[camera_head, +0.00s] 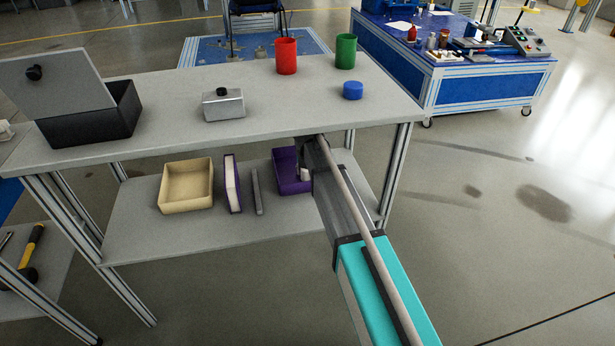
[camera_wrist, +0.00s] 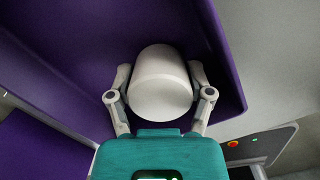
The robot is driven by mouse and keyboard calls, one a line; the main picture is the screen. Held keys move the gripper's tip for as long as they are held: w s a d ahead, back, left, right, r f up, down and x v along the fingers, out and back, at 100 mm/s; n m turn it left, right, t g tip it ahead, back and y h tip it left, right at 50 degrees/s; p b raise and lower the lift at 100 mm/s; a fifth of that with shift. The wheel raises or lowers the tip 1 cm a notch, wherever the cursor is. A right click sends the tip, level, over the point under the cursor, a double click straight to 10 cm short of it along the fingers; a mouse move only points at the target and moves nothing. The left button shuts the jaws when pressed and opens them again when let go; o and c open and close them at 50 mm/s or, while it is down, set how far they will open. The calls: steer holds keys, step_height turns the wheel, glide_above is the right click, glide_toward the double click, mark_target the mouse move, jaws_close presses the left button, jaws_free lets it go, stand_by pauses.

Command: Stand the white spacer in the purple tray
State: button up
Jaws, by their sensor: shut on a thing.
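The white spacer (camera_wrist: 160,85) is a short white cylinder, held between the two fingers of my gripper (camera_wrist: 160,98) in the wrist view. The gripper is shut on it. The purple tray (camera_wrist: 70,85) surrounds the spacer in the wrist view, with its walls close on the right. In the head view the purple tray (camera_head: 286,170) sits on the lower shelf, and the small white spacer (camera_head: 305,174) shows at its right side, in or over it. My arm hides the tray's right part. I cannot tell whether the spacer touches the tray's floor.
On the lower shelf (camera_head: 140,215) stand a cream bin (camera_head: 187,186), a purple-and-white upright piece (camera_head: 232,184) and a grey bar (camera_head: 257,190). The tabletop above (camera_head: 170,130) holds a black box (camera_head: 90,120), a silver box (camera_head: 223,105), a red cup (camera_head: 286,57), a green cup (camera_head: 345,52) and a blue disc (camera_head: 352,90).

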steer(key=shift+f, duration=0.15)
steer(key=o, duration=1.2)
steer(key=shift+c, duration=0.2)
steer(key=r+p, duration=0.5)
steer(key=s+r+p, duration=0.1)
steer(key=r+p, duration=0.1)
steer(key=shift+r+p, duration=0.3)
steer(key=shift+r, duration=0.05)
stand_by(0.5)
